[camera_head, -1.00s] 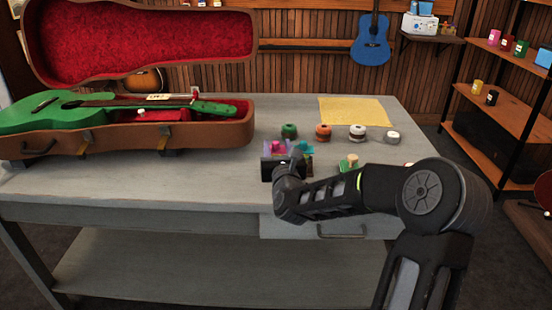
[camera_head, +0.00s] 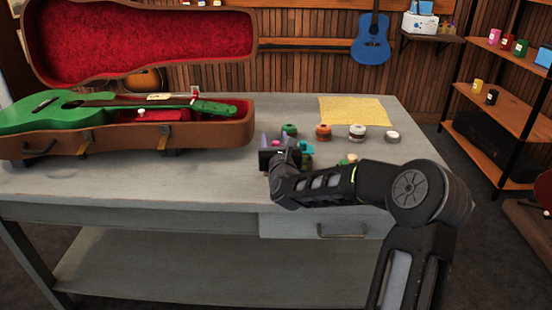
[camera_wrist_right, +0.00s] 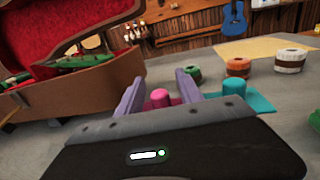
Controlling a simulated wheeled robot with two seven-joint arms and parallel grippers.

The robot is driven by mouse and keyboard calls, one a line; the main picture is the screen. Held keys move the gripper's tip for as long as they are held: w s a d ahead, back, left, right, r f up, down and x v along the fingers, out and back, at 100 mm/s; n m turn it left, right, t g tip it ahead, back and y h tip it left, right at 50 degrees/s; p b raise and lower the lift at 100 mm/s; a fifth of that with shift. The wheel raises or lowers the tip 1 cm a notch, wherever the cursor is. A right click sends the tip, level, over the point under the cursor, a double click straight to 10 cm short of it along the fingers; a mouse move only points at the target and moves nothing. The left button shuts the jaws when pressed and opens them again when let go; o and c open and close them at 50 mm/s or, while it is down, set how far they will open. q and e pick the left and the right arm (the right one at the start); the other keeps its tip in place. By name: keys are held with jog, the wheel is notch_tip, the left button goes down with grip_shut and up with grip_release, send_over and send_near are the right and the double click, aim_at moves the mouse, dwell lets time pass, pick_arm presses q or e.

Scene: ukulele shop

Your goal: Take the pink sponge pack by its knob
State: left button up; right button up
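The pink sponge pack's knob (camera_wrist_right: 159,97) shows in the right wrist view, between the two pale purple fingers of my right gripper (camera_wrist_right: 158,90). The fingers stand apart with visible space around the knob. The pack's lower part is mostly hidden by the gripper's body. A teal pack with a knob (camera_wrist_right: 231,90) stands just right of the right finger; the teal pack also shows in the head view (camera_head: 305,148). My left gripper is in neither view.
Behind the packs stand a green pot (camera_head: 290,130), an orange pot (camera_head: 323,132) and white pots (camera_head: 357,132). A yellow cloth (camera_head: 355,111) lies farther back. An open brown case (camera_head: 215,134) with a green ukulele (camera_head: 45,112) is at left. The table front (camera_head: 130,185) is clear.

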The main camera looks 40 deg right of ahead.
grip_shut()
dwell(0.3)
dwell(0.3)
notch_tip(320, 180, up, 10)
jog(key=shift+p, duration=0.35)
dwell(0.6)
